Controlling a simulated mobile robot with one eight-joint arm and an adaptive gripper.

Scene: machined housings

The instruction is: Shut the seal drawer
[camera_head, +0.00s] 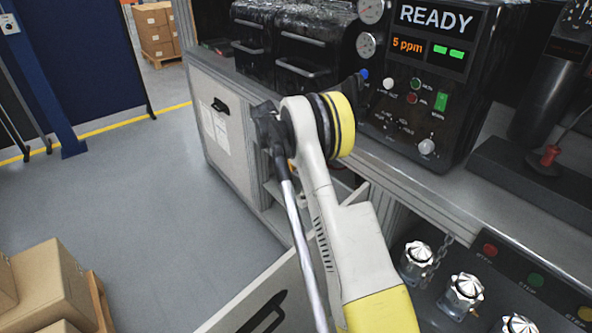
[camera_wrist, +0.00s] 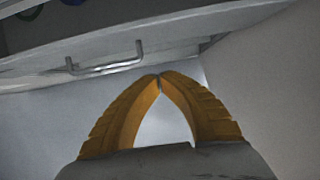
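A pale drawer stands pulled out from the bench at the bottom of the head view; its front panel (camera_head: 262,296) carries a dark handle (camera_head: 265,314). I take it for the seal drawer, though no label on it is readable. My arm hangs over the drawer and hides much of its inside. My gripper is mostly hidden behind the arm in the head view. In the wrist view my gripper (camera_wrist: 158,77) has its two orange fingers meeting at the tips, with nothing between them. Pale panels lie around it, and I cannot tell whether it touches any.
A pale cabinet front (camera_head: 222,125) with a paper sheet is left of the arm. Above are the worktop, dark bins (camera_head: 300,50) and a control unit (camera_head: 425,90). Cartons (camera_head: 45,285) stand at lower left; the floor (camera_head: 150,200) between is clear. A metal bar handle (camera_wrist: 105,67) shows in the wrist view.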

